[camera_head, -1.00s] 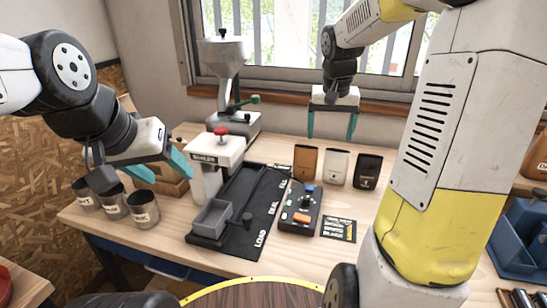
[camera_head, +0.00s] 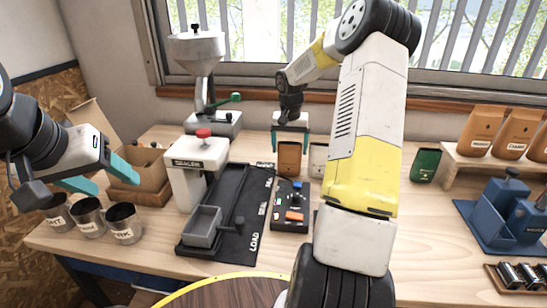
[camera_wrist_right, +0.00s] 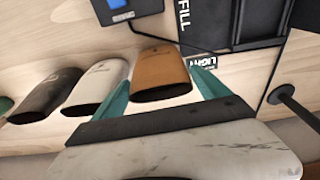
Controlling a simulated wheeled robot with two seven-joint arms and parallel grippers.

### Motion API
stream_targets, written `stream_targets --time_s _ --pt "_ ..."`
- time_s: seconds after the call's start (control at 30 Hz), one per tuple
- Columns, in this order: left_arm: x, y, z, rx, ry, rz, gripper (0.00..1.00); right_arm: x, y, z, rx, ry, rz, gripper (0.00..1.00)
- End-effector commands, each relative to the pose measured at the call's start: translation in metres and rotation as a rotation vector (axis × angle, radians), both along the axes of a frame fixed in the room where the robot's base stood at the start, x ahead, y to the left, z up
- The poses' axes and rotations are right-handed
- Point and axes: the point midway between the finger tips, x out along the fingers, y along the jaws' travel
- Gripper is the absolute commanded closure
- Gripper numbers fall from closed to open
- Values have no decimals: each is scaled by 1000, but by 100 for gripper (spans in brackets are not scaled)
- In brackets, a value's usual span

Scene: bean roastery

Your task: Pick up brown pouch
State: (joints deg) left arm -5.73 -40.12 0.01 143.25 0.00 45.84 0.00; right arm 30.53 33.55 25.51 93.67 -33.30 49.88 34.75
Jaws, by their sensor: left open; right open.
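The brown pouch (camera_head: 289,160) stands upright on the table behind the control box. In the right wrist view the brown pouch (camera_wrist_right: 160,72) shows its dark open mouth. My right gripper (camera_head: 289,143) is open at the pouch's far side. In the wrist view its teal fingertips (camera_wrist_right: 162,77) lie to either side of the pouch's mouth; nothing is gripped, and I cannot tell whether they touch it. My left gripper (camera_head: 116,180) is open and empty above the metal cups at the left.
A white pouch (camera_wrist_right: 98,88) and a dark pouch (camera_wrist_right: 47,95) stand beside the brown one. My right arm hides part of that area in the head view. The sealer (camera_head: 197,165) and control box (camera_head: 290,207) are nearby. Several orange-brown pouches (camera_head: 481,130) stand on a shelf at right.

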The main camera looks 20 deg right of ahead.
Motion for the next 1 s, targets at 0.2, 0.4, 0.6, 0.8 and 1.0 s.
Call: stream_targets --time_s 0.2,0.4,0.6,0.8,1.0 --pt "0 0 0 0 0 0 40 3 -2 -21 0 0 0 15" --pt "0 0 0 0 0 0 40 3 -2 -22 -1 -1 1 15" --pt "0 0 0 0 0 0 40 3 -1 -22 -1 -1 1 50" --pt "0 0 0 0 0 0 40 3 -2 -21 -1 -1 1 87" --pt "0 0 0 0 0 0 40 3 -2 -20 -1 -2 1 87"
